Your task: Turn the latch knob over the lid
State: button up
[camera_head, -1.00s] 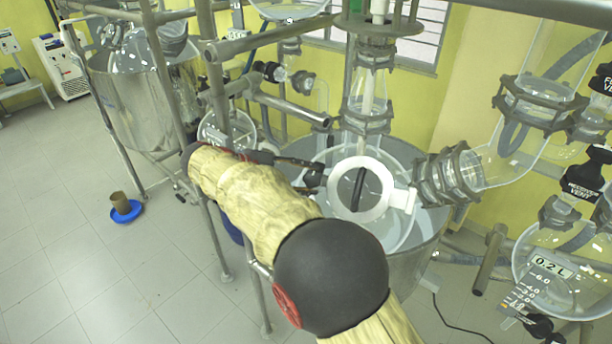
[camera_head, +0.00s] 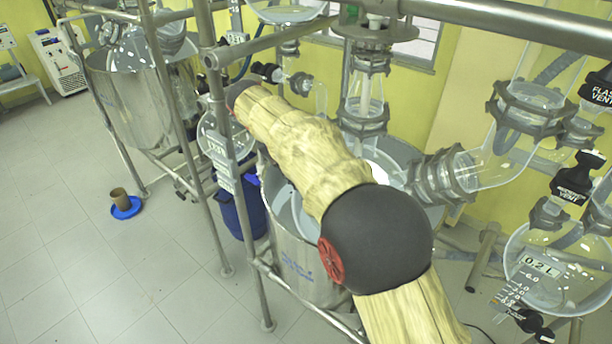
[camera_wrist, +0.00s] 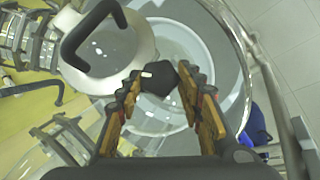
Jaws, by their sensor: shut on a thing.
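My gripper (camera_wrist: 160,86) is shut on the black latch knob (camera_wrist: 158,77) in the wrist view, with a finger at each side of it. The pale lid (camera_wrist: 133,50) lies just left of the knob, with a thick black handle (camera_wrist: 84,38) across it. In the head view my arm covers the gripper and the knob. Only a small bright part, probably of the lid (camera_head: 384,172), shows behind my arm there. The knob's exact position relative to the lid's rim cannot be told.
The steel reactor vessel (camera_head: 315,262) stands below my arm. Metal frame bars (camera_head: 222,185) rise on its left and cross above. Glass pipework (camera_head: 478,168) is close on the right. A blue drum (camera_head: 240,205) stands behind the frame. The floor at left is mostly clear.

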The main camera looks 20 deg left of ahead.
jog(key=m+y, duration=0.1)
jog(key=m, duration=0.1)
jog(key=m+y+b, duration=0.1)
jog(key=m+y, duration=0.1)
jog(key=shift+d+f+g, duration=0.1)
jog(key=shift+d+g, duration=0.25)
jog(key=shift+g, duration=0.05)
jog(key=shift+y, duration=0.3)
jog(key=o, duration=1.2)
jog(key=shift+c, duration=0.2)
jog(key=v, duration=1.2)
jog(key=shift+w, duration=0.1)
